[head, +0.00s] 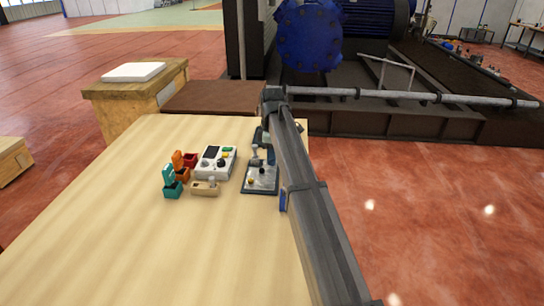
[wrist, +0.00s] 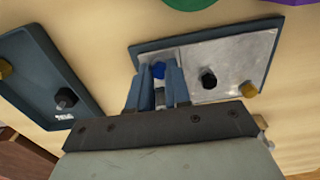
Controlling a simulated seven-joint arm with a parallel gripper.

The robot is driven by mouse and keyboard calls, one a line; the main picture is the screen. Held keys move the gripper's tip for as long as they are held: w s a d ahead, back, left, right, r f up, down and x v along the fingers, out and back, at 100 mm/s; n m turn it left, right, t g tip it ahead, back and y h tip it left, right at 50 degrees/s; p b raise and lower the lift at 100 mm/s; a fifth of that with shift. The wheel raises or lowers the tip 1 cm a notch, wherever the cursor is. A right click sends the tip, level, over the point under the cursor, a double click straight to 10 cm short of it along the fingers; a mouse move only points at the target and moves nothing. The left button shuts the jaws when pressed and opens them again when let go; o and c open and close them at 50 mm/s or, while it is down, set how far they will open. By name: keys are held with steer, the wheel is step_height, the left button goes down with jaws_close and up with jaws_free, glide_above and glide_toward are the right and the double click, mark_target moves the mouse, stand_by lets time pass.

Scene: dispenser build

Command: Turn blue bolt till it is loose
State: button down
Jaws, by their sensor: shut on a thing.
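The blue bolt (wrist: 158,70) stands at the left end of a silver plate (wrist: 225,55) in a dark frame. In the wrist view my gripper (wrist: 159,82) points at the plate, with one finger on each side of the blue bolt, shut on it. The fingers hide part of the bolt, and I cannot tell how far it is threaded in. A black bolt (wrist: 208,77) and a yellow bolt (wrist: 248,89) sit on the same plate to the right.
A second dark panel (wrist: 45,75) with its own black bolt (wrist: 65,98) lies left in the wrist view. In the head view a white control box (head: 216,162), a teal holder (head: 172,188) and a small wooden block (head: 205,188) stand left of the panel. The table (head: 130,250) is clear in front.

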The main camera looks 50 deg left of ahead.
stand_by(0.3)
steer(key=c, duration=1.1)
jaws_free()
steer(key=shift+o, duration=0.2)
step_height(320, 180, up, 14)
steer(key=shift+f, duration=0.1)
